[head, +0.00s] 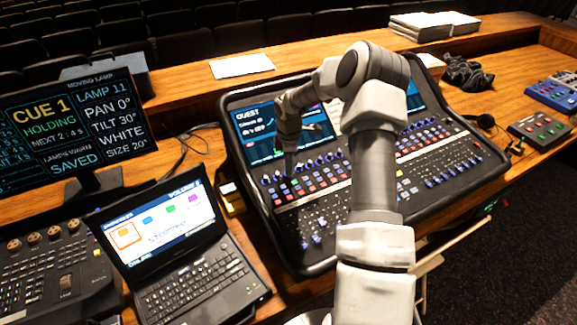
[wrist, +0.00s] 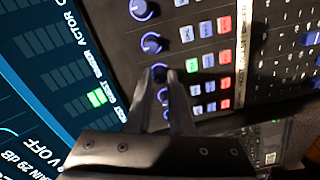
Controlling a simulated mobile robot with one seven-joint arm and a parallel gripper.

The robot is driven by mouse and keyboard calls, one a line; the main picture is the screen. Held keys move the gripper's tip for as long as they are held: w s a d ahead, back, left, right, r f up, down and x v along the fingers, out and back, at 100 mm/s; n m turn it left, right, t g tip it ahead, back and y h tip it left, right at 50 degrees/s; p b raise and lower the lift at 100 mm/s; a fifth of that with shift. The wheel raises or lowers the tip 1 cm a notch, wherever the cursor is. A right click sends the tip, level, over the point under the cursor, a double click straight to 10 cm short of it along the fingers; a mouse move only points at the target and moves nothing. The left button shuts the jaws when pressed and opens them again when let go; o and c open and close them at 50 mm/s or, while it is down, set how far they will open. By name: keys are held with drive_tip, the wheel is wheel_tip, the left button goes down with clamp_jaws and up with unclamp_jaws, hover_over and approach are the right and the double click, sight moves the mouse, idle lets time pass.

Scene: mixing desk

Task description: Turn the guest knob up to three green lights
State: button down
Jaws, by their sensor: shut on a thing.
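The mixing desk (head: 437,180) stands on the wooden table, with a row of blue-ringed knobs below its left screen (head: 262,137). That screen is headed GUEST and shows a little green. My gripper (head: 290,170) points down at the knob row. In the wrist view my gripper (wrist: 167,76) is shut on a knob, apparently the guest knob (wrist: 158,70), partly hidden by the fingers. A lit green button (wrist: 192,65) is in line with this knob. The green meter light (wrist: 97,98) shows beside the GUEST label; I cannot tell clearly how many segments are lit.
Other knobs (wrist: 151,43) sit close on both sides of the held one. Rows of coloured buttons (wrist: 208,29) and faders lie beyond. A laptop (head: 185,292) and a cue monitor (head: 70,130) stand to the left. Papers (head: 241,66) lie behind the desk.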

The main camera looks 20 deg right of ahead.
drive_tip(key=shift+m, duration=0.4)
drive_tip(key=shift+m+b, duration=0.95)
drive_tip(key=shift+m, duration=0.25)
drive_tip(key=shift+m+b, duration=0.45)
drive_tip(key=shift+m, duration=0.65)
drive_tip(key=c, duration=0.8)
unclamp_jaws()
